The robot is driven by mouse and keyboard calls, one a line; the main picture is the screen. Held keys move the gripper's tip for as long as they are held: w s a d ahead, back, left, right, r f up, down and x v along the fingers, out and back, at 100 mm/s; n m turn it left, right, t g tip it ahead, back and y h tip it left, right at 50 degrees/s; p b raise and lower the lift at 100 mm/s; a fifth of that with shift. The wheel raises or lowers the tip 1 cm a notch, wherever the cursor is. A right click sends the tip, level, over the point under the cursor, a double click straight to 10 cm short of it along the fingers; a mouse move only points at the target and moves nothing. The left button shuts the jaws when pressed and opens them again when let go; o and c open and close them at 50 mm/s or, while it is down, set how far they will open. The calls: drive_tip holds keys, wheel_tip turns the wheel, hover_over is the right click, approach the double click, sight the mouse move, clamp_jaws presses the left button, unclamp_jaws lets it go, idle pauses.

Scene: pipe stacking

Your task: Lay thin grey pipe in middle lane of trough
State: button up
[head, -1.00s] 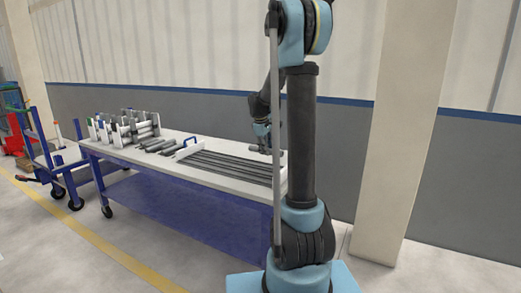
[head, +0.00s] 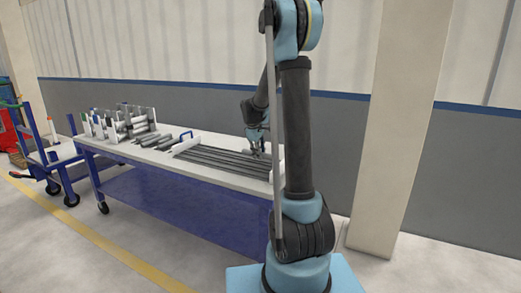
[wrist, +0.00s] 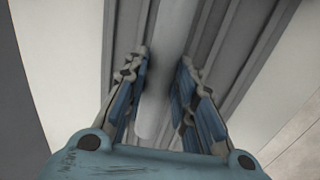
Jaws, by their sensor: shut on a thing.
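The thin grey pipe (wrist: 173,42) runs up the middle of the wrist view, its near end between my fingers. My gripper (wrist: 163,75) is shut on it, one blue-padded finger on each side. In the head view my gripper (head: 258,152) is low over the right end of the trough (head: 187,145). Long dark lanes of the trough (wrist: 215,45) lie below and beside the pipe in the wrist view. I cannot tell whether the pipe touches the lane floor, or which lane it is over.
The trough lies on a white table (head: 110,152) with blue legs. Several short pipes (head: 152,140) and a rack with upright dividers (head: 125,122) stand on its left part. A blue cart (head: 50,160) is at the far left. A pale pillar (head: 402,130) stands at right.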

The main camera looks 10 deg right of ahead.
drive_tip(key=shift+f, duration=2.1)
drive_tip(key=shift+s+f, duration=0.1)
clamp_jaws()
drive_tip(key=o, duration=1.2)
unclamp_jaws()
drive_tip(key=shift+f, duration=0.15)
drive_tip(key=shift+c, duration=0.2)
drive_tip(key=v, duration=1.2)
